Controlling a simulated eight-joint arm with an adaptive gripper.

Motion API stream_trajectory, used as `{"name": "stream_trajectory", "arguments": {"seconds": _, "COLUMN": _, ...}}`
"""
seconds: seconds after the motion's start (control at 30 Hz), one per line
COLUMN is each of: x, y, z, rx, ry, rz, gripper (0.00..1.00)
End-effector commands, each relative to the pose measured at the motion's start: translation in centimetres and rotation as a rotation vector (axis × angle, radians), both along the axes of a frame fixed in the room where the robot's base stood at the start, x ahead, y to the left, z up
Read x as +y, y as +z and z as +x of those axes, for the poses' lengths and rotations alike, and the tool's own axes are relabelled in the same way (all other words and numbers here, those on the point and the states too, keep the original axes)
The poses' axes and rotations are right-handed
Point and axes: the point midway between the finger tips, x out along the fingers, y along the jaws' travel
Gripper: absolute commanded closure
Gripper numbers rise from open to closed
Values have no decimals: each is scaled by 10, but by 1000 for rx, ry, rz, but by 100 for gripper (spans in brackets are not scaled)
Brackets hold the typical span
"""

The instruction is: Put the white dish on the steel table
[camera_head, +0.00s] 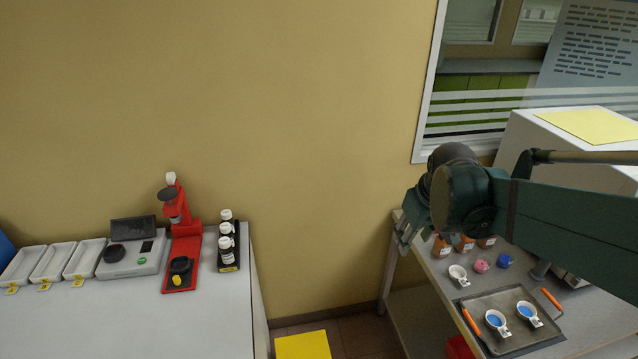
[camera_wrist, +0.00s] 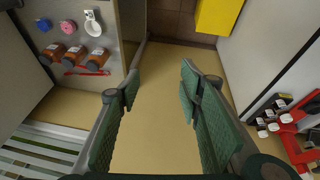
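Two similar white dishes with blue contents, a left one (camera_head: 497,334) and a right one (camera_head: 534,322), sit on a metal tray (camera_head: 480,301) on the same table. I cannot tell which dish is meant. My gripper (camera_head: 404,236) is in the air by that table's left edge, apart from the dishes. In the wrist view its fingers (camera_wrist: 159,88) are spread with nothing between them.
Orange-brown jars (camera_head: 465,243), a pink item (camera_head: 481,266) and a blue item (camera_head: 505,261) stand near the empty dish. The left table (camera_head: 130,320) holds white trays (camera_head: 50,262), a scale (camera_head: 135,262), a red stand (camera_head: 187,230) and white-capped bottles (camera_head: 227,243).

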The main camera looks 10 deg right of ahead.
Motion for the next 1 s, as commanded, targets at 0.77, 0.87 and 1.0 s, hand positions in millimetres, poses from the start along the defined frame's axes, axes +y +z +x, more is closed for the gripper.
{"name": "stream_trajectory", "arguments": {"seconds": 0.77, "x": 114, "y": 26, "z": -77, "rx": -202, "ry": -27, "rz": 75, "gripper": 64}}
{"name": "stream_trajectory", "arguments": {"seconds": 0.87, "x": 126, "y": 26, "z": -88, "rx": -226, "ry": -30, "rz": 90, "gripper": 64}}
{"name": "stream_trajectory", "arguments": {"seconds": 1.0, "x": 138, "y": 25, "z": -100, "rx": -254, "ry": -34, "rz": 109, "gripper": 64}}
